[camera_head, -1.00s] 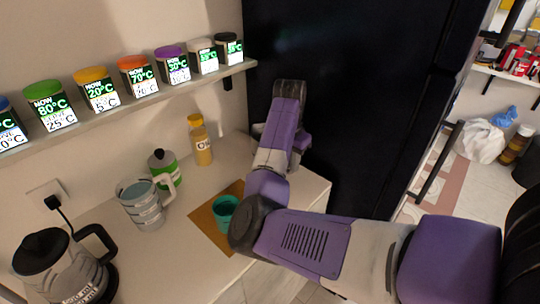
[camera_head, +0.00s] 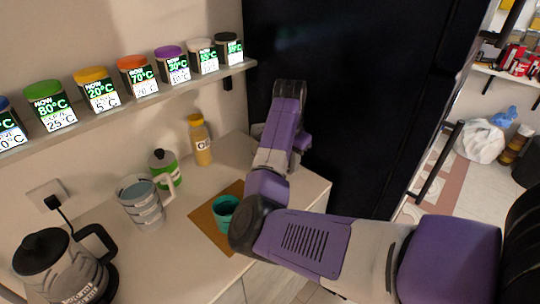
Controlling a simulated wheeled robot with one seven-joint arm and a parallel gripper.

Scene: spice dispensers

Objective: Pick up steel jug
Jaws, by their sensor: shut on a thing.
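A grey jug (camera_head: 143,205) with darker bands and a pale handle stands upright on the counter, left of the middle; it is the likeliest steel jug. A second grey vessel, a kettle with a black lid and handle (camera_head: 62,268), stands at the lower left. My purple and grey arm reaches in from the right, bends over the counter's front edge and extends toward the dark cabinet. I cannot make out the gripper's fingers or anything between them. The jug stands apart from the visible arm links.
A teal cup (camera_head: 224,208) on a brown mat (camera_head: 206,226) stands beside my arm's bend. A green container (camera_head: 164,168) and a yellow bottle (camera_head: 200,140) stand behind the jug. A wall shelf (camera_head: 140,100) holds several labelled jars. A tall dark cabinet (camera_head: 350,80) borders the counter.

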